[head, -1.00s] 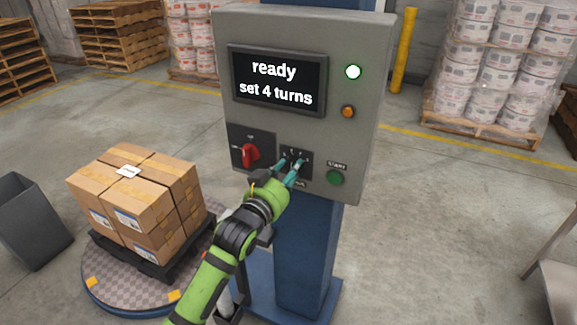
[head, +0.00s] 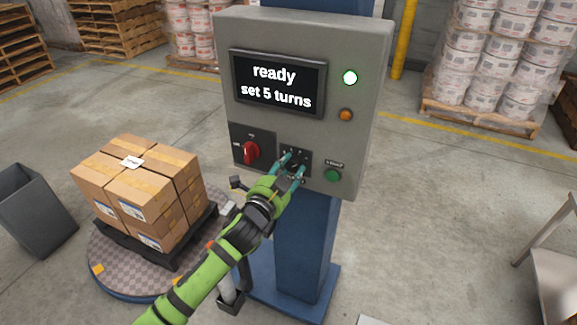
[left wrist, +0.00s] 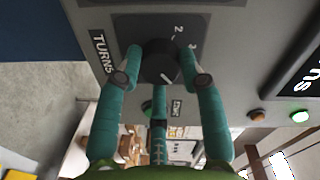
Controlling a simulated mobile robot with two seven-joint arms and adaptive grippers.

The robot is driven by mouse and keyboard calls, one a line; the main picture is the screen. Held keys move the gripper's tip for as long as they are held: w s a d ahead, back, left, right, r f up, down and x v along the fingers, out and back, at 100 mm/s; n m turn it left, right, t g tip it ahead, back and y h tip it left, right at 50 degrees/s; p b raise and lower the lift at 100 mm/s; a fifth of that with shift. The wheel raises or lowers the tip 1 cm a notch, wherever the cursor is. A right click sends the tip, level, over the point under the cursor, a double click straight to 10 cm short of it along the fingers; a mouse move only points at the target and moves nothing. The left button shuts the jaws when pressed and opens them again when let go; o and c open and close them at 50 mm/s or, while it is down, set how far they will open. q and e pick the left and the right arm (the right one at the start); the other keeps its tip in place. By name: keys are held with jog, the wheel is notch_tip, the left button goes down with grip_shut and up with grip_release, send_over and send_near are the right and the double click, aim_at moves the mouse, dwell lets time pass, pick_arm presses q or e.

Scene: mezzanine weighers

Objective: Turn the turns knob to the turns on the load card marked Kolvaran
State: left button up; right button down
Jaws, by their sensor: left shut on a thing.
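The turns knob (left wrist: 160,62) is a black dial on a dark plate marked TURNS, with numbers around it, in the left wrist view. My left gripper (left wrist: 160,75) is shut on it, one teal finger on each side. In the head view my left gripper (head: 293,168) covers most of the knob at the lower middle of the grey control box. The screen (head: 277,84) reads "ready" and "set 5 turns". A load card (head: 132,162) lies on top of the stacked cartons; its writing is too small to read. My right gripper is not in view.
On the box are a red switch (head: 251,152), a green start button (head: 333,175), an orange lamp (head: 346,115) and a lit lamp (head: 350,77). Cartons (head: 150,190) stand on a round turntable (head: 112,272). A grey bin (head: 38,212) is at the left.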

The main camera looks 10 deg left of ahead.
pick_arm(q)
jog(key=shift+r+m, duration=0.2)
jog(key=shift+m, duration=0.7)
jog(key=o, duration=1)
jog(key=shift+o, duration=0.7)
jog(key=shift+f, duration=0.15)
jog(key=shift+s, duration=0.45)
jog(key=v, duration=1.1)
